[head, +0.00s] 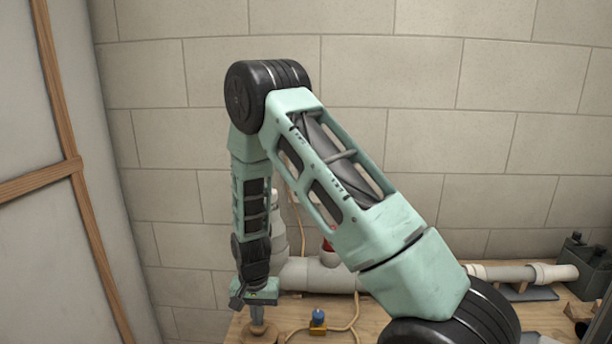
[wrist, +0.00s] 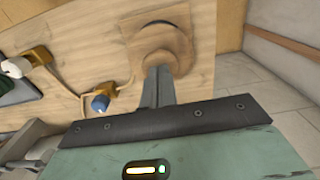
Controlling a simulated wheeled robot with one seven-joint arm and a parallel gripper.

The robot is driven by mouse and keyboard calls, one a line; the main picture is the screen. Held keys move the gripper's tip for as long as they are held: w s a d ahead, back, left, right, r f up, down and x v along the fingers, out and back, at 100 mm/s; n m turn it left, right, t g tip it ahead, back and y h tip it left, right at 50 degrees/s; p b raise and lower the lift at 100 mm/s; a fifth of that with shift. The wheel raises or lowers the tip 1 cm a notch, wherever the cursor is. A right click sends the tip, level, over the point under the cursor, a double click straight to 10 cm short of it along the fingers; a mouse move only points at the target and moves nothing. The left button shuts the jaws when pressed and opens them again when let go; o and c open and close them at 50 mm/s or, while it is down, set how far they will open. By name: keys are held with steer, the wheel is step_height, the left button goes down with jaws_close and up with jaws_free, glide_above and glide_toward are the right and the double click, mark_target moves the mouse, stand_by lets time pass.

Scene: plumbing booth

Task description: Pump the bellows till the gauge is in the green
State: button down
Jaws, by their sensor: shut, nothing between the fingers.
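The round wooden piece, which looks like the bellows top (wrist: 178,41), is at the top middle of the wrist view, by the bench edge. It also shows in the head view (head: 265,334), low and partly cut off. My gripper (wrist: 158,71) is shut and empty, with its fingertips overlapping the near side of this wood. In the head view my gripper (head: 257,319) points down just above or on it; I cannot tell whether they touch. A white round part on a brass base (wrist: 16,67) may be the gauge; no dial or needle is readable.
A blue-knobbed brass fitting (head: 318,320) stands right of my gripper, joined by a tan hose. Grey pipes (head: 318,276) run along the back of the bench. A black holder (head: 575,250) is at far right. A wood-framed panel (head: 75,170) rises at left.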

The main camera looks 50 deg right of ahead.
steer(key=shift+f, duration=0.45)
steer(key=shift+r+p, duration=1.4)
steer(key=shift+r, duration=0.55)
